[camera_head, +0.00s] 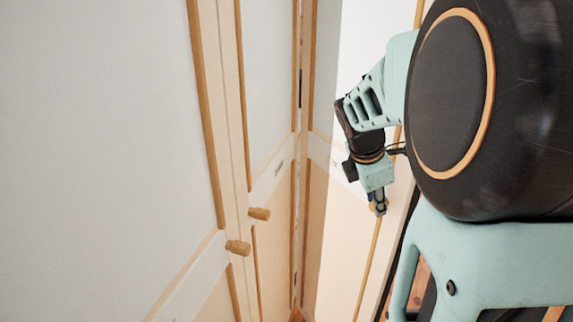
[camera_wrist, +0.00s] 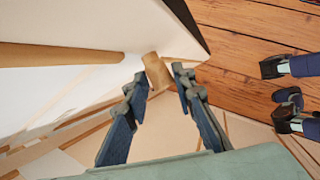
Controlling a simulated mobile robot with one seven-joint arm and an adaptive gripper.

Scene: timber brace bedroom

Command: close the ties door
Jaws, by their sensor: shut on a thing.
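A pale door with light wood trim (camera_head: 340,230) stands swung open at the right of the head view, at an angle to the closet front. I take it for the ties door; its small label is too small to read. The same door fills the upper left of the wrist view (camera_wrist: 60,85). Its round wooden knob (camera_wrist: 156,70) sits between the dark fingers of my gripper (camera_wrist: 161,80), which is shut on it. In the head view my gripper (camera_head: 379,203) is at the door's right side, and the knob is mostly hidden there.
Two neighbouring closet doors stand at the left, with wooden knobs (camera_head: 238,247) and (camera_head: 259,214) sticking out.

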